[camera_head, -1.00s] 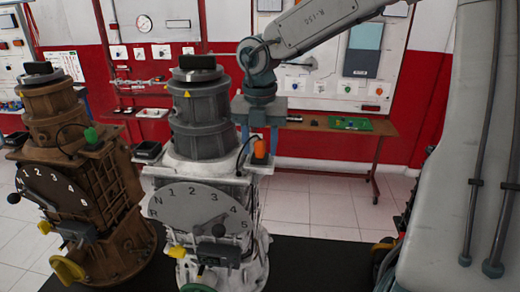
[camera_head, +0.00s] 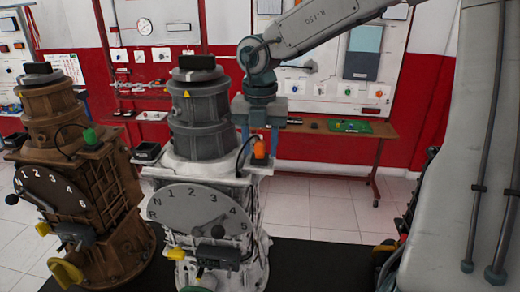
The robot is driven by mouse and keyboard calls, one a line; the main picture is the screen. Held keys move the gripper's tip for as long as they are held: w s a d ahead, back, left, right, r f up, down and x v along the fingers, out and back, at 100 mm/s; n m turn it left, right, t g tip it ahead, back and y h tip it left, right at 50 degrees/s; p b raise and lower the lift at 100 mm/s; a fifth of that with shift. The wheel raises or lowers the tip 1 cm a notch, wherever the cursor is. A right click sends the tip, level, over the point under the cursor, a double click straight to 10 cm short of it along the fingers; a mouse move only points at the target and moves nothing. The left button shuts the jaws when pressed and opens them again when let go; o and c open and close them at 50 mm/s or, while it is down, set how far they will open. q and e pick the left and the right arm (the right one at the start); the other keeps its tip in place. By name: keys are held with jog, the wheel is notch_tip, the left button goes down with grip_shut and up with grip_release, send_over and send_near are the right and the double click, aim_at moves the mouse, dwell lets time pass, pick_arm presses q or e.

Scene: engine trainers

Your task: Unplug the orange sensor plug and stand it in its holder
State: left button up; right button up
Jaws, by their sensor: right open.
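The orange sensor plug (camera_head: 260,149) stands upright at the right side of the white and grey engine trainer (camera_head: 200,177), with a black cable looping to its left. My right gripper (camera_head: 262,146) points down from above at the plug. Its fingers are open, and the blue-grey fingers are around or just beside the plug; I cannot tell if they touch it. A small black open box (camera_head: 147,151) sits at the trainer's left side; I cannot tell whether it is the holder. My left gripper is out of view.
A brown engine trainer (camera_head: 60,150) with a green plug (camera_head: 89,136) stands close at left. Behind is a wooden bench (camera_head: 330,135) with a green board (camera_head: 350,126).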

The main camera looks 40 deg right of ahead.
aim_at(260, 140)
dwell(0.3)
grip_shut()
jog(key=shift+r, duration=0.1)
jog(key=shift+r+p, duration=2.8)
jog(key=shift+r, duration=0.15)
